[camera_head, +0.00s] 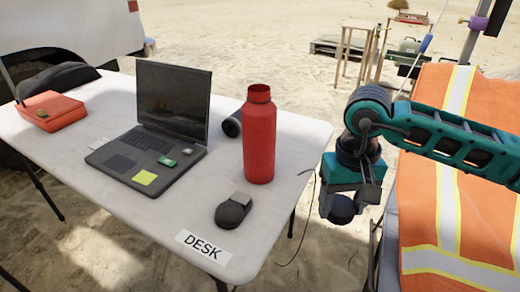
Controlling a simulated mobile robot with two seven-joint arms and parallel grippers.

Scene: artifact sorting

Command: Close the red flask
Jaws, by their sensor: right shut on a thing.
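The red flask (259,138) stands upright on the white desk, right of the laptop. Its narrow neck at the top shows no separate lid on it. My right gripper (345,195) hangs off the right side of the desk, to the right of the flask and lower than its top. It is shut on a dark round cap-like piece (340,210), partly hidden by the fingers. The gripper and the flask are well apart. My left gripper is out of view.
On the desk (100,215) are an open laptop (173,98), a dark cylinder (231,125) behind the flask, a black rounded object (232,211) in front and an orange box (52,110) at left. An orange vest (440,215) lies at right.

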